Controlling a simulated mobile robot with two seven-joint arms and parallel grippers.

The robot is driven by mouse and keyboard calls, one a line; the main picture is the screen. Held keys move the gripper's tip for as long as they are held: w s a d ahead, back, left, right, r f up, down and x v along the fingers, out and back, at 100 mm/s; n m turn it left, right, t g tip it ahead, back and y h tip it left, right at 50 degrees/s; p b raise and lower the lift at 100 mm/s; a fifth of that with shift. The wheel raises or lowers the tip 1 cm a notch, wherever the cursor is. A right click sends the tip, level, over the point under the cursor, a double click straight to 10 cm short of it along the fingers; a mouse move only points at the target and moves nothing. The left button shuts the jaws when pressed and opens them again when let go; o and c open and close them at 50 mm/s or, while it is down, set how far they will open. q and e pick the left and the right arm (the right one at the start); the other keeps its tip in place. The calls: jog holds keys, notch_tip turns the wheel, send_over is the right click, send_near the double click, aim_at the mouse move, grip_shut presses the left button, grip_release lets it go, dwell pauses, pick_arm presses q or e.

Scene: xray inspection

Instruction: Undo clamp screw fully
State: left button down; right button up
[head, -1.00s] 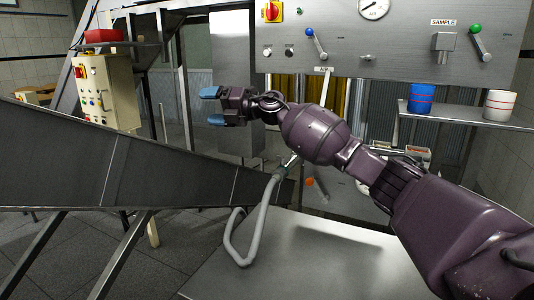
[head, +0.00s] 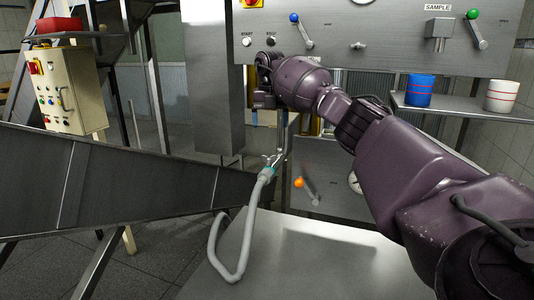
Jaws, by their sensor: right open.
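The grey hose (head: 235,245) rises to a metal clamp (head: 273,158) with a greenish band below it, by the lower end of the chute. A small metal part sticks out at the clamp; I cannot tell its screw clearly at this size. A thin grey pipe runs up from it behind my arm. My right gripper (head: 263,95) is above the clamp, in front of the steel panel, apart from the clamp in the picture. Its fingers point away and are mostly hidden by its own body; it is open and holds nothing I can see. My left gripper is out of view.
A sloping steel chute (head: 120,190) fills the left. A steel table (head: 300,262) lies in front, mostly bare. An orange-knobbed lever (head: 305,188) is right of the clamp. A shelf (head: 465,114) holds a blue cup (head: 419,90) and a white cup (head: 501,96).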

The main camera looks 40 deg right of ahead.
aim_at(269, 160)
notch_tip(269, 160, down, 11)
jog(key=shift+w+f, duration=0.1)
jog(key=shift+w, duration=0.05)
dwell(0.4)
jog(key=c, duration=0.9)
jog(key=shift+n, duration=0.4)
